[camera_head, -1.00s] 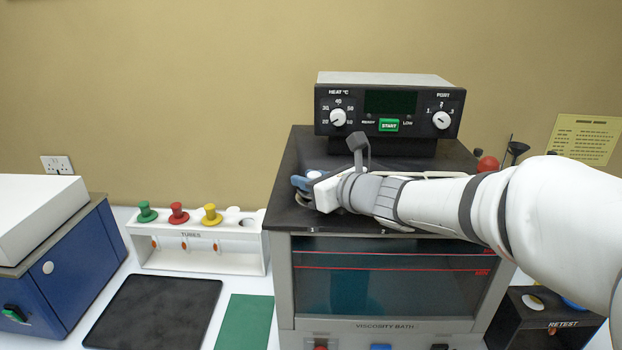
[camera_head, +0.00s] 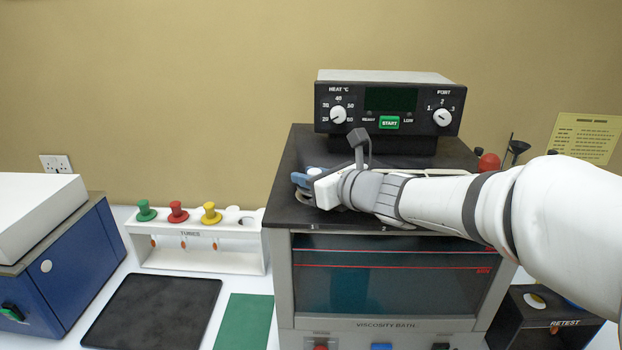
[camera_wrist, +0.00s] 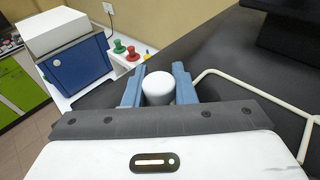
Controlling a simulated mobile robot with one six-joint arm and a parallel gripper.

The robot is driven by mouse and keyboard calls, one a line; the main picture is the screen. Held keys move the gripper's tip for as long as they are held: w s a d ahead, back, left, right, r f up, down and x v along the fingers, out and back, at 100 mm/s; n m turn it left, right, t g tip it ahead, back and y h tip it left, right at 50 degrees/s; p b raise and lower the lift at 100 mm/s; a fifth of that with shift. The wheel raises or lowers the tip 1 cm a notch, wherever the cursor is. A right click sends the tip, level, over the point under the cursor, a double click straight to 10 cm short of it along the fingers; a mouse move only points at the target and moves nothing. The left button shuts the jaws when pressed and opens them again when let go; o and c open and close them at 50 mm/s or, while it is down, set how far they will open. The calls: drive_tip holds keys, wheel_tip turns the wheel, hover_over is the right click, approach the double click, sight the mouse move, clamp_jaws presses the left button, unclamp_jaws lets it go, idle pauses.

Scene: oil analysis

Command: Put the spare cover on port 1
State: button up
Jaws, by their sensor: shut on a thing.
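A white round-topped piece (camera_wrist: 158,86), which looks like the spare cover, sits between the two blue fingers of my gripper (camera_wrist: 159,92) in the wrist view. My gripper is shut on it. In the head view my gripper (camera_head: 303,182) is over the left part of the black top of the viscosity bath (camera_head: 290,160), and the white top of the cover (camera_head: 314,171) just shows. The mark "1" is on the front edge of the top below my gripper. Port 1 itself is hidden by my gripper, so I cannot tell whether the cover touches it.
The control box (camera_head: 390,105) stands on the back of the bath. A pale rail (camera_wrist: 255,88) bends across the top to the right of my gripper. A tube rack (camera_head: 195,250) with green, red and yellow knobs, a black mat (camera_head: 152,310) and a blue machine (camera_head: 65,265) are left.

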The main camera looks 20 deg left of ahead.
drive_tip(key=shift+s+f, duration=0.1)
drive_tip(key=shift+f, duration=0.95)
drive_tip(key=o, duration=1.1)
drive_tip(key=shift+c, duration=0.2)
drive_tip(key=shift+d, duration=0.1)
drive_tip(key=shift+s+d+r+b, duration=0.2)
drive_tip(key=shift+d+b, duration=0.1)
drive_tip(key=shift+d, duration=0.1)
drive_tip(key=v, duration=0.3)
drive_tip(key=r+v, duration=0.1)
drive_tip(key=v, duration=0.1)
drive_tip(key=shift+d+r+b, duration=0.1)
drive_tip(key=shift+d+b, duration=0.2)
drive_tip(key=shift+b, duration=0.1)
drive_tip(key=shift+s+d+r, duration=0.4)
drive_tip(key=shift+s+d, duration=0.05)
